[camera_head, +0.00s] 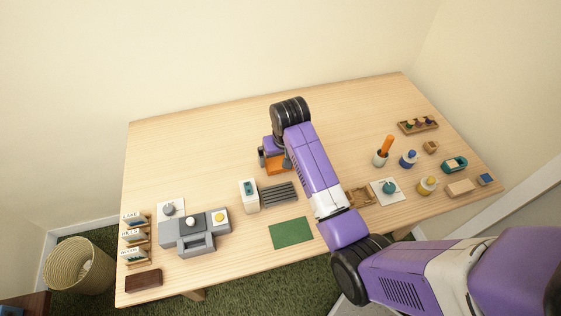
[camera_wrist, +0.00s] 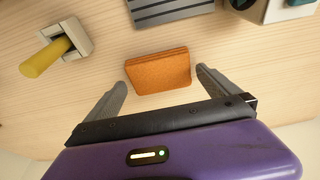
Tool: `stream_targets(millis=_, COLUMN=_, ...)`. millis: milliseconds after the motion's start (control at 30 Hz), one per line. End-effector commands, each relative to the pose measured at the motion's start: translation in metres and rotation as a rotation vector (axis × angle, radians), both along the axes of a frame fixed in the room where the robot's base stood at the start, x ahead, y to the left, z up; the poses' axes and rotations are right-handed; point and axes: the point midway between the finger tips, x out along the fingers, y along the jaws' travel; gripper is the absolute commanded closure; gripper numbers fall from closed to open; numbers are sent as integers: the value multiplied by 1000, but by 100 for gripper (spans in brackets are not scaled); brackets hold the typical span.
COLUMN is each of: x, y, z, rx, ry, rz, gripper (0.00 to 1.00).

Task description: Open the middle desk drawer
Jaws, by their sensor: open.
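No desk drawer or drawer handle shows in either view. The wooden desk (camera_head: 200,135) is seen from above, and its front face is hidden. My arm reaches across the middle of the desk. My gripper (camera_head: 274,163) points down near the middle of the desktop, and it also shows in the wrist view (camera_wrist: 160,82). It is open, with its fingers spread to either side of an orange block (camera_wrist: 158,71) that lies a little beyond the fingertips. I see no grip on the block.
A dark slatted rack (camera_head: 279,194), white box (camera_head: 249,197), grey station (camera_head: 197,243) and labelled holders (camera_head: 135,240) stand left of my arm. A green mat (camera_head: 291,232) lies near the front edge. Bottles and trays crowd the right. The back left desktop is clear.

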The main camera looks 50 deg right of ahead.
Motion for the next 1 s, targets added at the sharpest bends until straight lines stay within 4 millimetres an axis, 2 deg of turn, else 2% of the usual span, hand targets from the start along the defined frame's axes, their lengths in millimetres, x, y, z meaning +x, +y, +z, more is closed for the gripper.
stream_targets(millis=167, x=4, y=-3, z=-17, rx=1, ry=1, rz=0, gripper=0)
stream_targets(millis=400, x=5, y=-3, z=-19, rx=-1, ry=-2, rz=0, gripper=0)
stream_targets(millis=467, x=5, y=-3, z=-19, rx=-1, ry=-2, rz=0, gripper=8)
stream_targets(millis=700, x=5, y=-3, z=-19, rx=-1, ry=-2, rz=0, gripper=55)
stream_targets(millis=1000, x=5, y=-3, z=-16, rx=-1, ry=-2, rz=0, gripper=56)
